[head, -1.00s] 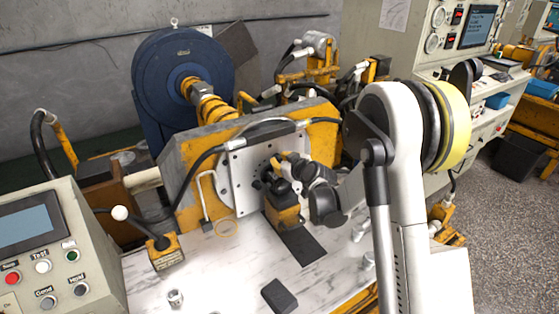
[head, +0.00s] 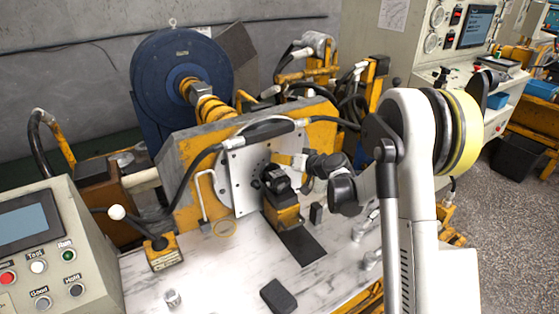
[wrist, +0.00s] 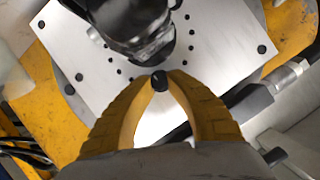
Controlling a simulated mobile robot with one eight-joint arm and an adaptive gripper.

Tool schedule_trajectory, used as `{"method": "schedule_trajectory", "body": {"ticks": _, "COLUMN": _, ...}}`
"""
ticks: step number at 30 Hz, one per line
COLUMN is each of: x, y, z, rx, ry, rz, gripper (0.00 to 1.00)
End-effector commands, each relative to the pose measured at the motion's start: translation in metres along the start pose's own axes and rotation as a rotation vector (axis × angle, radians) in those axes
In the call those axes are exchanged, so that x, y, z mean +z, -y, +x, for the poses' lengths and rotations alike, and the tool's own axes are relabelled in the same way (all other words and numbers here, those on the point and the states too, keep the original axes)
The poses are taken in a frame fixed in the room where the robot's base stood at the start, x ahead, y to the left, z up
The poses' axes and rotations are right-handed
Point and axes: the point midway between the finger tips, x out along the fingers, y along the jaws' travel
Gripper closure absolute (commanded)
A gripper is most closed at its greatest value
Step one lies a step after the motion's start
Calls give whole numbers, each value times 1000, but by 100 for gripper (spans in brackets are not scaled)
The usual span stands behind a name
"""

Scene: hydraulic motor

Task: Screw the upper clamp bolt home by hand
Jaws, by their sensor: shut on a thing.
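My gripper (wrist: 160,82) has yellow ribbed fingers that close at their tips on a small black bolt (wrist: 159,80). The bolt's round head shows between the tips; its shank is hidden. In the head view my gripper (head: 284,158) reaches in from the right, in front of the pale mounting plate (head: 239,182). The dark motor (head: 276,180) sits on a yellow stand against this plate, left of and below the fingers. In the wrist view the motor (wrist: 130,22) is just above the fingertips. I cannot tell whether the bolt is in a hole.
A black hose (head: 210,158) arches across the yellow frame. A small black block (head: 316,213) stands on the marble-like bench right of the stand, and a dark pad (head: 278,296) lies in front. A control box (head: 85,232) fills the left.

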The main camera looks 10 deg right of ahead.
Motion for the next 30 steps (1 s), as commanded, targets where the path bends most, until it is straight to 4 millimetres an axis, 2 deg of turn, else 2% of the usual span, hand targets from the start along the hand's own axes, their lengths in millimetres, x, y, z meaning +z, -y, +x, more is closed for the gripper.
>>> {"method": "schedule_trajectory", "body": {"ticks": 8, "x": 0, "y": 0, "z": 0, "rx": -26, "ry": 1, "rz": 62, "gripper": 100}}
{"method": "schedule_trajectory", "body": {"ticks": 21, "x": 0, "y": 0, "z": 0, "rx": -29, "ry": 1, "rz": 69, "gripper": 100}}
{"method": "schedule_trajectory", "body": {"ticks": 22, "x": 0, "y": 0, "z": 0, "rx": -29, "ry": 1, "rz": 69, "gripper": 73}}
{"method": "schedule_trajectory", "body": {"ticks": 23, "x": 0, "y": 0, "z": 0, "rx": -29, "ry": 1, "rz": 69, "gripper": 64}}
{"method": "schedule_trajectory", "body": {"ticks": 24, "x": 0, "y": 0, "z": 0, "rx": -29, "ry": 1, "rz": 69, "gripper": 59}}
{"method": "schedule_trajectory", "body": {"ticks": 30, "x": 0, "y": 0, "z": 0, "rx": -29, "ry": 0, "rz": 68, "gripper": 59}}
